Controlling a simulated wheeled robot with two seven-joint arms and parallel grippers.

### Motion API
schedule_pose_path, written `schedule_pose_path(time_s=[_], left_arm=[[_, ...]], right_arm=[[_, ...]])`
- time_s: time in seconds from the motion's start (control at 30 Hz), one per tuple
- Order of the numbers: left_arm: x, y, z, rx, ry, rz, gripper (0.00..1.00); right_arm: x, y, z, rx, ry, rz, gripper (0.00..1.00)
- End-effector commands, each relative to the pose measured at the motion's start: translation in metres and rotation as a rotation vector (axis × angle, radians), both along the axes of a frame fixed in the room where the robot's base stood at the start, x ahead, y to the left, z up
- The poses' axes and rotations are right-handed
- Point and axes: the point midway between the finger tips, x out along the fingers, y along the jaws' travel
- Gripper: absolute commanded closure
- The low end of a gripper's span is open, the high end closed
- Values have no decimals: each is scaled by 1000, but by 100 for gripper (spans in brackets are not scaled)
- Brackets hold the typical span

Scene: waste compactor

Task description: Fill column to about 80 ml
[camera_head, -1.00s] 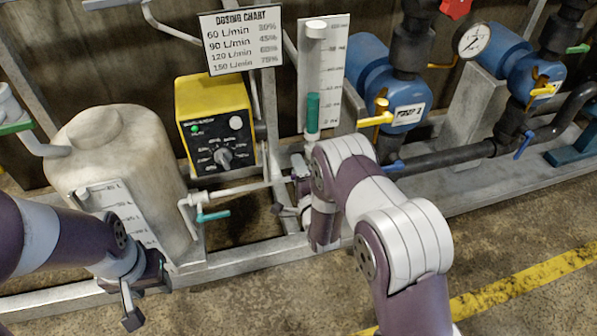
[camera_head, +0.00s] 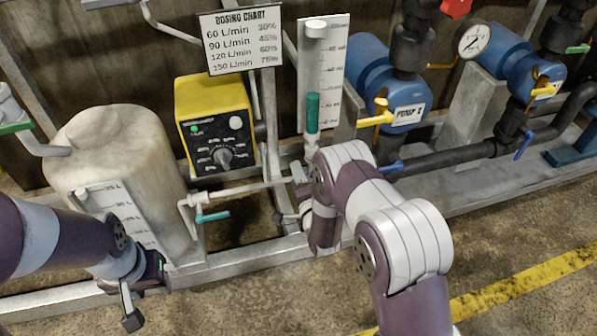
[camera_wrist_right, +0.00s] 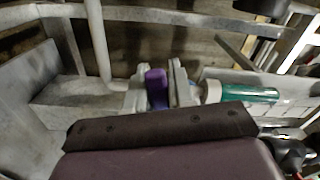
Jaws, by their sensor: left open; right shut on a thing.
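The clear measuring column (camera_head: 314,62) stands upright before a white scale board at centre top. Green liquid (camera_head: 313,112) fills its lower part, its top a little below the middle of the scale, roughly near the 40 mark. The column also shows lying sideways in the right wrist view, with its green liquid (camera_wrist_right: 248,93). My right gripper (camera_wrist_right: 158,90) is shut on a purple valve handle (camera_wrist_right: 155,78) close below the column; in the head view my arm mostly hides it. My left gripper (camera_head: 146,300) is open and empty in front of the tank at lower left.
A beige tank (camera_head: 115,150) with a scale stands at left. A yellow dosing pump (camera_head: 215,120) with a knob and green light sits at centre, below a dosing chart (camera_head: 240,40). A teal-handled valve (camera_head: 212,216) is on the pipe. Blue pumps (camera_head: 400,95) stand at right.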

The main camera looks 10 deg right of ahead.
Motion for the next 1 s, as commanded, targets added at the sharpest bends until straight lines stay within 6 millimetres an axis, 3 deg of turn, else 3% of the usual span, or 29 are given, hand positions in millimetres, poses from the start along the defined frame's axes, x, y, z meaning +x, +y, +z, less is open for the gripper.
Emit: schedule_pose_path(time_s=[0.5,1.0], left_arm=[[0,0,-4,0,0,0,56],[0,0,-4,0,0,0,56]], right_arm=[[-1,-9,-20,-387,-9,0,100],[-1,-14,-24,-514,-13,0,100]])
